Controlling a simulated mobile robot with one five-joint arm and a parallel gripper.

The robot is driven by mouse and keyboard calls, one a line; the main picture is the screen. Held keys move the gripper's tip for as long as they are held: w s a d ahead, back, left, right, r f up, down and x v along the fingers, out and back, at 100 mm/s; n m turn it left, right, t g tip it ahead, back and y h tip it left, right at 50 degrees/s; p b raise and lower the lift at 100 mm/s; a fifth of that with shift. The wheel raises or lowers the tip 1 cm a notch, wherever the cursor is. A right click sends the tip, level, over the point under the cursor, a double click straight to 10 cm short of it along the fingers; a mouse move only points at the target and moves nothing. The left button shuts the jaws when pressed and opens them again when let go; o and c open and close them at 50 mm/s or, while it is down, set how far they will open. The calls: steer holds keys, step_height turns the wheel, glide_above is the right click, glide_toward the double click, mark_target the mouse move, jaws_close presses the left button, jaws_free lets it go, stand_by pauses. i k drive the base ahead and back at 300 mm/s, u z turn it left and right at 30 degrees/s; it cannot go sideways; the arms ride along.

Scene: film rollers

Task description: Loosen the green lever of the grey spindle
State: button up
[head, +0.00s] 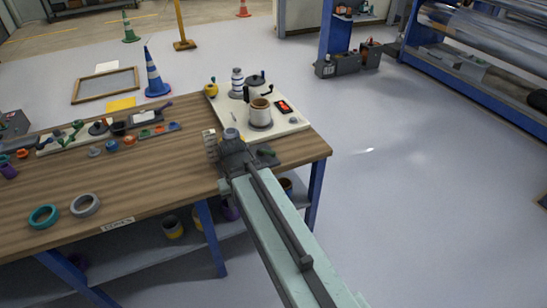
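A small green piece (267,151), which looks like a lever, shows just right of my gripper at the right end of the wooden table. A dark grey base (268,160) lies under it. A blue-grey cylinder top (231,133) shows just beyond my gripper; I cannot tell whether it is the grey spindle. My gripper (232,150) is dark and sits low over this spot, at the end of my pale green arm. Its fingers blend into the dark parts, so their opening and any contact are unclear. My arm hides much of this area.
A cream board (292,124) behind holds a mug (260,113), a pot and a bottle. The wooden table (160,190) carries rings (85,205) and several small parts at left. A blue cone (155,72) stands beyond. Floor at right is clear.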

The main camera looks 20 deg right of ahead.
mark_target(261, 152)
steer(key=u, duration=0.8)
steer(key=i, duration=0.6)
steer(key=u, duration=0.25)
